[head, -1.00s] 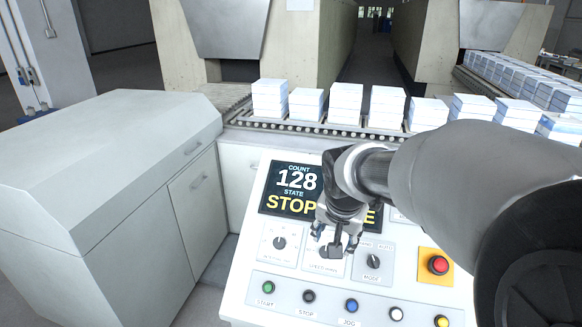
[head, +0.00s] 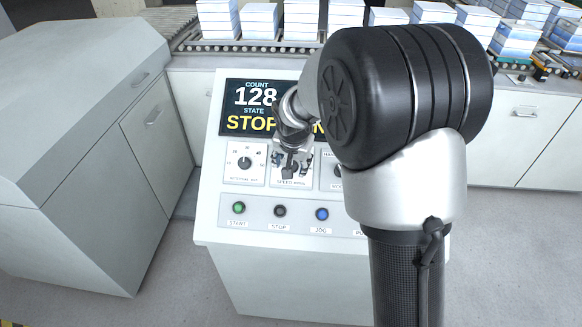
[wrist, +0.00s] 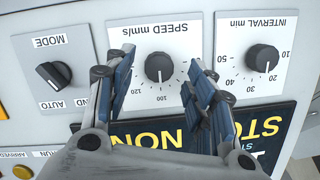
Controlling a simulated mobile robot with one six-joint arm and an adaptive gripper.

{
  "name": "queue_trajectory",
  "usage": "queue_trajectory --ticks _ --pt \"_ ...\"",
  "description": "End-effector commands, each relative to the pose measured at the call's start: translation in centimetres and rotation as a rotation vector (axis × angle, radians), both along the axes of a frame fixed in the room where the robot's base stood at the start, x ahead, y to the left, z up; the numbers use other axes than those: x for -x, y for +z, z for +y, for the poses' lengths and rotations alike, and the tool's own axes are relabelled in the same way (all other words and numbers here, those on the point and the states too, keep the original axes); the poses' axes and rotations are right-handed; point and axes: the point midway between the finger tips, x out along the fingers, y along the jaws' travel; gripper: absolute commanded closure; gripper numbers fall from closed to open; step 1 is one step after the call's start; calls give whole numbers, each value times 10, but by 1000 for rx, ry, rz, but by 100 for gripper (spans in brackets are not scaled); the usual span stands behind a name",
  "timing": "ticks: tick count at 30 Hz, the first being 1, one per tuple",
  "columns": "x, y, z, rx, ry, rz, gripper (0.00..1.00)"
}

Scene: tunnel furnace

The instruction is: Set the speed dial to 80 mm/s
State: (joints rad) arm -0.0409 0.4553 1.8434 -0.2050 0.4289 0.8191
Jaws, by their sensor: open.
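The black speed dial (wrist: 159,67) sits on a white plate marked SPEED mm/s, upside down in the wrist view. Its pale mark points down in that picture, toward the 100 label. My gripper (head: 290,165) is over the speed plate (head: 292,183) in the head view and mostly hides the dial there. In the wrist view its two blue-padded fingers stand open, one on each side of the dial, with gaps between them and the knob. I cannot tell how far the fingertips are from the panel face.
The mode knob (wrist: 54,75) and interval knob (wrist: 262,58) flank the dial. The display (head: 252,108) is partly covered by my arm. Green (head: 239,207), black (head: 280,211) and blue (head: 322,214) buttons line the front. A grey cabinet (head: 80,90) stands to the left.

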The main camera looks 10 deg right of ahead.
Motion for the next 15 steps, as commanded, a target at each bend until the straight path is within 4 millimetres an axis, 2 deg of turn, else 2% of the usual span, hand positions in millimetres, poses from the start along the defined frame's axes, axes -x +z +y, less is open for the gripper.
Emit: queue_trajectory --ticks 1,6,15 --pt "-3 -9 -1 1 -1 2 50" --pt "-10 -22 -2 1 0 1 50" --pt "-12 -24 -2 1 1 -1 50"
